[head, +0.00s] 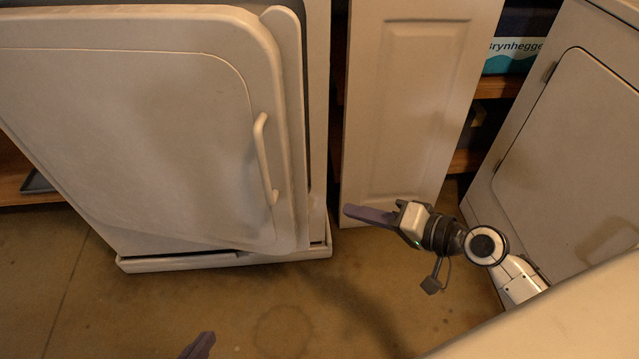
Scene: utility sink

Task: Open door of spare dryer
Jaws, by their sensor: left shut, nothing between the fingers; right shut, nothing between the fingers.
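A large off-white appliance (315,215) stands at the left in the head view, with a broad rounded front door (140,130). A vertical bar handle (264,160) is on the right side of this door. Another off-white appliance (535,90) with a hinged door (575,150) stands at the right. I cannot tell which is the spare dryer. My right gripper (350,211) is shut and empty, right of and apart from the handle. My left gripper (208,338) is shut and empty at the bottom edge, mostly out of view.
A pale panelled door (405,110) stands between the two appliances. Behind it are wooden shelves (500,86) with a labelled box (512,55). A pale surface (570,320) fills the bottom right corner. The brown floor (280,300) in front of the left appliance is clear.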

